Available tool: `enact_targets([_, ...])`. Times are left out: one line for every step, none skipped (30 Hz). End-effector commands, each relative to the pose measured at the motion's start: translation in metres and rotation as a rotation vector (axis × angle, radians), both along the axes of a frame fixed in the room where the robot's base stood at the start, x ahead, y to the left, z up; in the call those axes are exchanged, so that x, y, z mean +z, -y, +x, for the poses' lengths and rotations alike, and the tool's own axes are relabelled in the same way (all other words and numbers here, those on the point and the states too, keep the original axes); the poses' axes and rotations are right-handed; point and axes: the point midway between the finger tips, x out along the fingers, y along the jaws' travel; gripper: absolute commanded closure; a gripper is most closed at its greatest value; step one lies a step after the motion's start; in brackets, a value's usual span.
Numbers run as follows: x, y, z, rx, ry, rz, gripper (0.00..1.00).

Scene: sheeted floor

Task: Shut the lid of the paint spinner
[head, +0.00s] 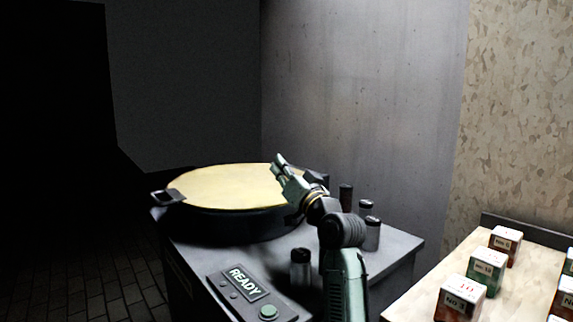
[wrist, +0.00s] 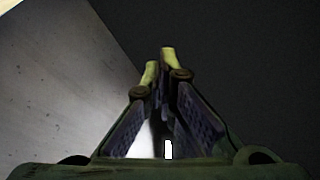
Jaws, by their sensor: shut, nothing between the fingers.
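The paint spinner (head: 222,225) is a dark round drum on a grey cabinet in the head view. Its round tan lid (head: 225,186) lies roughly flat over the drum, with a dark handle (head: 167,196) sticking out at the left. I cannot tell whether the lid is fully seated. My gripper (head: 279,160) is shut and empty, its fingers pointing up and left at the lid's right rear edge in the picture. My forearm and wrist hide the drum's right side. The wrist view shows the two fingertips (wrist: 158,62) close together, with no lid visible.
Several dark-capped jars (head: 300,268) stand on the cabinet top right of the drum. A READY panel (head: 245,282) with a green button (head: 268,312) is at the front. A pale table (head: 430,290) with several labelled boxes is at right. A grey wall (head: 360,100) stands behind.

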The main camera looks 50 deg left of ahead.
Motion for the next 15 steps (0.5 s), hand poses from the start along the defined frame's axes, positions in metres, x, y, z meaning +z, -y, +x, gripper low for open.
enact_targets([-0.0029, 0.0, -0.0012, 0.0, 0.0, 0.0, 1.0])
enact_targets([-0.0037, 0.0001, -0.0016, 0.0, 0.0, 0.0, 1.0])
enact_targets([-0.0044, 0.0001, -0.0021, 0.0, 0.0, 0.001, 1.0])
enact_targets([-0.0049, 0.0001, -0.0025, 0.0, 0.0, 0.001, 1.0])
enact_targets([-0.0053, 0.0001, -0.0028, 0.001, 0.0, 0.001, 1.0])
enact_targets([-0.0058, 0.0002, -0.003, 0.0, 0.0, 0.001, 1.0])
enact_targets([-0.0061, 0.0002, -0.0032, 0.0, 0.0, 0.001, 1.0])
enact_targets([-0.0063, 0.0002, -0.0033, 0.001, 0.0, 0.001, 1.0])
enact_targets([-0.0065, 0.0002, -0.0034, 0.0, 0.0, 0.001, 1.0])
enact_targets([-0.0066, 0.0002, -0.0034, 0.0, 0.0, 0.001, 1.0])
enact_targets([-0.0066, 0.0002, -0.0035, 0.0, 0.0, 0.001, 1.0])
enact_targets([-0.0066, 0.0002, -0.0035, 0.0, 0.0, 0.001, 1.0])
enact_targets([-0.0066, 0.0002, -0.0034, 0.0, 0.0, 0.001, 1.0])
enact_targets([-0.0066, 0.0002, -0.0034, 0.0, 0.0, 0.001, 1.0])
enact_targets([-0.0066, 0.0002, -0.0034, 0.0, 0.0, 0.001, 1.0])
